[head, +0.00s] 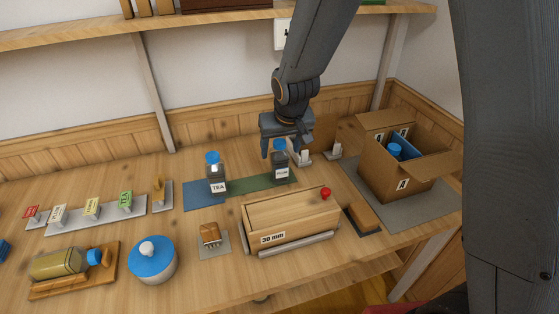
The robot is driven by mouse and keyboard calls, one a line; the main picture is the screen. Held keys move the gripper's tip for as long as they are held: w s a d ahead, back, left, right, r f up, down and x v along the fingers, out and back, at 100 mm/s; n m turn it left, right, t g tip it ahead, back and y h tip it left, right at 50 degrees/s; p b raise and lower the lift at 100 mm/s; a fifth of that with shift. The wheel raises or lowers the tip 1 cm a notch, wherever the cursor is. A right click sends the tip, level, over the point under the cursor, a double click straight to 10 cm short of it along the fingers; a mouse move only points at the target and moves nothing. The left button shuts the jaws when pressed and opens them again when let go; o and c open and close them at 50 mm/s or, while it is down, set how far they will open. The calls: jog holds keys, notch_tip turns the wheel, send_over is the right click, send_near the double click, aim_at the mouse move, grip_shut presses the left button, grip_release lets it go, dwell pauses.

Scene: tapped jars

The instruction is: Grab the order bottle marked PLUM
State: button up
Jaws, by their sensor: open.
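A dark bottle with a blue cap (281,172) stands upright on the green part of a mat. Its white label is small and blurred, and I cannot read it surely. My gripper (279,150) is open, pointing down at this bottle's cap, with its fingers at the cap's level. I cannot tell whether the fingers touch it.
A wooden box marked 30 mm (291,222) stands in front. An open cardboard box marked A (399,180) with a blue-capped item inside is at right. A blue-lidded jar (152,262), a lying bottle (60,264) and a card rack (97,214) are at left. A shelf (100,35) runs above.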

jog(key=shift+p+x, duration=0.45)
jog(key=shift+x, duration=2.6)
jog(key=shift+d, duration=0.1)
jog(key=shift+r, duration=0.1)
jog(key=c, duration=1.4)
